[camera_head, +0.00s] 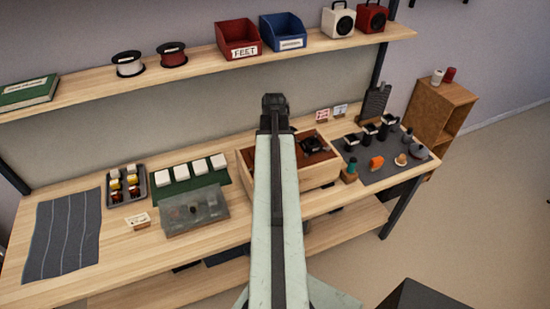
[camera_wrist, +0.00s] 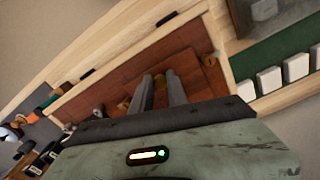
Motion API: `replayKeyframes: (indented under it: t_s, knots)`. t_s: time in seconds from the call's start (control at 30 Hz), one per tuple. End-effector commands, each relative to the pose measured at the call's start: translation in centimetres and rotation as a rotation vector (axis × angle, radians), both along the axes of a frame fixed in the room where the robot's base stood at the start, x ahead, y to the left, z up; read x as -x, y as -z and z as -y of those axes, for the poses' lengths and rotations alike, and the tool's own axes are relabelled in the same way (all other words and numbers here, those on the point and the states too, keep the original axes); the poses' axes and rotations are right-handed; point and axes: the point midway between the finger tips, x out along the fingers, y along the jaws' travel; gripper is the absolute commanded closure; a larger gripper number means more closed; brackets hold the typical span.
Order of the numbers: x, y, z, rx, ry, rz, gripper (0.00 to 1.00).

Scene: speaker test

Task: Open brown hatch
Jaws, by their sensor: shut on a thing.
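In the wrist view, my gripper (camera_wrist: 160,77) reaches down over a reddish-brown panel, the brown hatch (camera_wrist: 206,84), inside a pale wooden box. A narrow gap shows between the two grey fingers. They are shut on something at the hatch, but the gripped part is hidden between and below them. A small brass-coloured piece (camera_wrist: 208,60) sits by the panel's far corner. How far the hatch is raised I cannot tell. In the head view, the wooden box (camera_head: 243,165) stands mid-bench, partly covered by my arm, which hides the gripped spot.
Left of the box are a green mat (camera_head: 183,184) with white blocks, a grey translucent case (camera_head: 195,210) and a dark tray (camera_head: 112,189). Right is a grey mat (camera_head: 378,174) with small parts. A shelf (camera_head: 192,64) with bins runs above. Bare bench shows at front left.

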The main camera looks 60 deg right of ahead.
Motion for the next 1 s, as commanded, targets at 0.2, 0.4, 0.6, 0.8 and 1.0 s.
replayKeyframes:
  t_s: [0.2,0.4,0.6,0.8,1.0]
  knots:
    - [-0.3,-1.4,0.5,0.009,0.002,-0.001,1.0]
    - [-1.2,-3.3,1.2,0.009,0.002,0.001,1.0]
    - [-2.6,-5.0,2.1,0.008,0.0,0.003,1.0]
    - [-4.2,-6.3,3.2,0.006,-0.001,0.005,1.0]
    - [-6.0,-7.2,4.4,0.004,0.0,0.008,1.0]
